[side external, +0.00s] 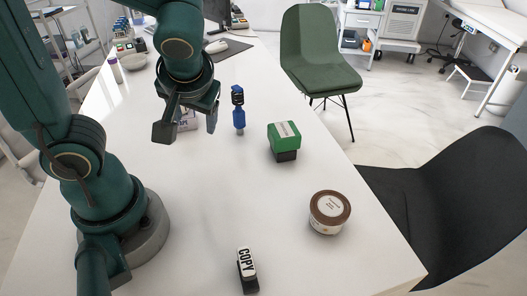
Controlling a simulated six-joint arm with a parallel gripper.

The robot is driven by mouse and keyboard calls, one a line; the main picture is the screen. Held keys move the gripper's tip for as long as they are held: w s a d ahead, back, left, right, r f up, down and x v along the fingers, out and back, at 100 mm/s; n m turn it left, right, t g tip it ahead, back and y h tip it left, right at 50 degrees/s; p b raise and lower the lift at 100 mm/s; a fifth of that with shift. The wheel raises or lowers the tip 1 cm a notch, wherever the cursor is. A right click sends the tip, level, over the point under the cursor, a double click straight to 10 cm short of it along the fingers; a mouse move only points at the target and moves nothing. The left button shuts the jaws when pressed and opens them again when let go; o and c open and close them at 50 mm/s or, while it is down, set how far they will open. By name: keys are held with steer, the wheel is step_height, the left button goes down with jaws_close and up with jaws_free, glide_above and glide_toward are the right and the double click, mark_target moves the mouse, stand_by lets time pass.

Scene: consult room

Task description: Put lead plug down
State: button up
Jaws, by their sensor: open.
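A blue plug-like piece with a dark upper part (238,112), which looks like the lead plug, is on the white table (190,225), right of my gripper in the side view. It looks upright. My gripper (188,126) is open, its two fingers spread and pointing down, with nothing seen held. A gap shows between its right finger and the blue piece. A pale box with printing (187,120) is partly hidden behind the fingers; I cannot tell how far it is from them.
A green-topped box (284,138) and a brown-lidded jar (329,211) stand to the right. A black stamp marked COPY (247,270) is at the front. The middle of the table is clear. A green chair (318,60) and a black chair (450,205) flank the right edge.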

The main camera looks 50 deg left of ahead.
steer(key=s+d+r+m+t+h, duration=0.2)
steer(key=d+r+m+t+h, duration=0.1)
steer(key=d+m+h, duration=0.3)
steer(key=shift+d+r+m+t, duration=0.15)
steer(key=shift+d+m+t, duration=0.15)
steer(key=shift+d+m, duration=0.45)
stand_by(0.6)
